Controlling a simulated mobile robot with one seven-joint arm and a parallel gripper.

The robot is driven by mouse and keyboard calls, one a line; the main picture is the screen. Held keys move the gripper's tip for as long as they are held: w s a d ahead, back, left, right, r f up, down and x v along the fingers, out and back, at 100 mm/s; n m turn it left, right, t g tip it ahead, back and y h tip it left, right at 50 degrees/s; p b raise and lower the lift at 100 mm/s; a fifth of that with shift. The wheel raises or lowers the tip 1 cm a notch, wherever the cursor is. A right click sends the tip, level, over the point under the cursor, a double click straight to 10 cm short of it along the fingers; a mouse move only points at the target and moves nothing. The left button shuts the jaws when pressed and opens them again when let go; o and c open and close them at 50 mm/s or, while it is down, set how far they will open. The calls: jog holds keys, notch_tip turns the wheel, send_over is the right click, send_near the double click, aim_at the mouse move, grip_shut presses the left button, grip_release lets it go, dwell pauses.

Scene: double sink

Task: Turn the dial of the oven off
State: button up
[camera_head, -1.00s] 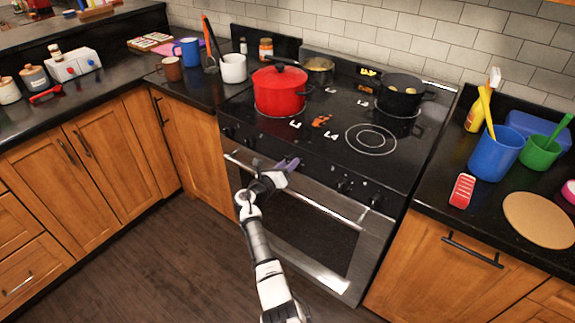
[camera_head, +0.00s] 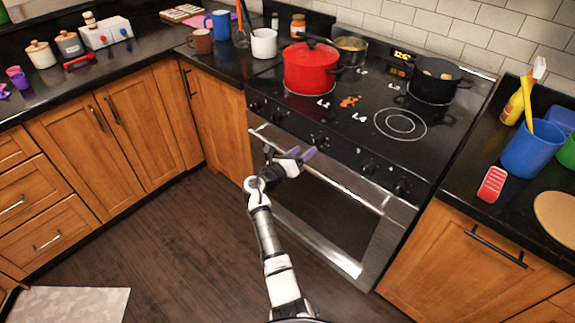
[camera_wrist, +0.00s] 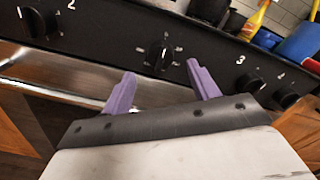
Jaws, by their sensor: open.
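The oven (camera_head: 315,200) has a black front panel with a row of black knobs. The middle dial (camera_wrist: 160,54) is unnumbered, has small markings around it and sits between the knobs numbered 2 and 3. Its pointer grip looks roughly upright. It also shows in the head view (camera_head: 319,141). My gripper (camera_wrist: 160,70) is open, with purple fingers spread below and to either side of the middle dial in the wrist view. The fingers appear apart from the dial. In the head view my gripper (camera_head: 303,155) is in front of the panel, above the door handle.
Burner knobs flank the dial: one at left (camera_wrist: 38,22) and the number 3 knob (camera_wrist: 245,80) at right. The metal door handle (camera_head: 345,184) juts out below. A red pot (camera_head: 311,70) and black pot (camera_head: 435,78) stand on the stovetop.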

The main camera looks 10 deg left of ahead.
jog(key=b+v, duration=0.1)
jog(key=v, duration=0.7)
jog(key=shift+s, duration=0.1)
